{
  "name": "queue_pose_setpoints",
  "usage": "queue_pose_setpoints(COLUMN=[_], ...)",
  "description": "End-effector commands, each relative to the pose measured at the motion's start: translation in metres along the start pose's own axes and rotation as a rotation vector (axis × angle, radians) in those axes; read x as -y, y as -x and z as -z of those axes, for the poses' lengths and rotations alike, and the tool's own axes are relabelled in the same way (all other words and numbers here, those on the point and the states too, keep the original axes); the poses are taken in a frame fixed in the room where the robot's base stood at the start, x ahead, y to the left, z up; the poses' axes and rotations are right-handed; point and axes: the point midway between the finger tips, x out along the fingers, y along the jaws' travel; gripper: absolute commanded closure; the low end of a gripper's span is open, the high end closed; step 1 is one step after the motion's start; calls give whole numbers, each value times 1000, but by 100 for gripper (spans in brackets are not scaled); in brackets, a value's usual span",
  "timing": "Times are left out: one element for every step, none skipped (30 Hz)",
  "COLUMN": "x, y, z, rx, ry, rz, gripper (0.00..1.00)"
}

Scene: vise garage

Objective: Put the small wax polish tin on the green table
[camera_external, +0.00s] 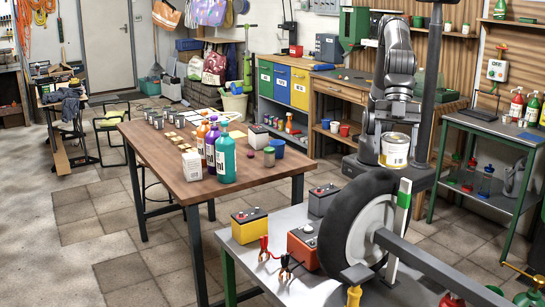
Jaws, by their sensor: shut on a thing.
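A small pale tin with a yellowish label (395,152) hangs at the end of my arm, right of the picture's middle. Its label is too small to read. My gripper (394,136) is shut on this tin; the fingers are mostly hidden by the arm and the tin. A table with a dark top and green legs (480,126) stands to the right of my gripper, apart from the tin. Another bench with a grey top and green legs (285,222) stands in the foreground.
A brown table (172,160) with bottles and tins stands left. A large tyre (345,220) stands on the foreground bench. Floor (100,240) is clear at left.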

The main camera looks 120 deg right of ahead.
Motion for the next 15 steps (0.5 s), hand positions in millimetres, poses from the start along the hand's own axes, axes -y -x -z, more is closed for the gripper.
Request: queue_pose_setpoints(x=[26, 39, 55, 66, 76, 88, 96, 104, 113, 120, 127, 134, 140, 146, 152], y=[2, 2, 3, 4, 4, 6, 6, 7, 8, 9, 10, 10, 11, 12, 13], z=[-1, -2, -3, -5, -6, -8, -9, -10, -12, -13, -15, -16, -17, -19, -20], rx=[-2, -2, -2, -2, -2, -3, -3, -3, -3, -3, -3, -3, -3, -4, -4], ry=[31, 46, 64, 77, 89, 104, 113, 123, 133, 141, 150, 157, 164, 171, 179], rz=[17, 26, 36, 43, 50, 58, 63, 69, 75, 80, 85, 89, 94, 98, 102], gripper=[66, 66, 66, 66, 66, 66, 66, 66, 66, 66, 66, 66, 66, 66, 66])
